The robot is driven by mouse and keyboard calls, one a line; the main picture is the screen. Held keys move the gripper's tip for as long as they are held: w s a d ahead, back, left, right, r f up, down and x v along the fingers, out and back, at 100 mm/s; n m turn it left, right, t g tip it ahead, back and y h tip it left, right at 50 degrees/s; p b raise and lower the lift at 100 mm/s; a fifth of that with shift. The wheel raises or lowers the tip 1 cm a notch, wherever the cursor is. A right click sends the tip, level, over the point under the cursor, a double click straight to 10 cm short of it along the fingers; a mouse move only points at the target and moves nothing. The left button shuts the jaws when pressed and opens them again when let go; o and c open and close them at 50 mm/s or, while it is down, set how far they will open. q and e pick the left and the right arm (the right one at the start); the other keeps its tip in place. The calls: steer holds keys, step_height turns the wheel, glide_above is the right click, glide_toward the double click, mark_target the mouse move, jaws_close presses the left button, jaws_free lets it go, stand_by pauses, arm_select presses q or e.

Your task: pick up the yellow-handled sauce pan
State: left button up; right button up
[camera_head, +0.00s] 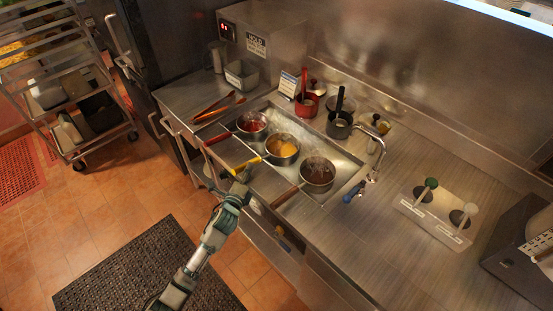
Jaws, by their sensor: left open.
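The yellow-handled sauce pan (282,149) holds yellow sauce and stands between two other pans in the recessed steel well of the counter. Its yellow handle (248,164) points left and toward the front edge. My left gripper (237,178) is open at the counter's front edge, close to the handle's end. Whether the fingers touch the handle cannot be told at this size. My right gripper is not in view.
A red-handled pan (251,125) stands behind left, and a brown-handled pan (317,174) with dark sauce stands right. A faucet (374,165) is right of the well. Red and orange tongs (217,107) lie on the left counter. Counter farther right is partly clear.

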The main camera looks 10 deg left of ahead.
mark_target(253, 162)
arm_select(q)
steer(key=shift+w+a, duration=0.1)
steer(key=shift+w, duration=0.55)
steer(key=w, duration=0.2)
steer(key=w+d, duration=0.1)
steer(key=w, duration=0.1)
steer(key=shift+w+f, duration=0.15)
steer(key=shift+c, duration=1.3)
steer(key=shift+a, duration=0.15)
jaws_close()
steer(key=shift+r, duration=0.2)
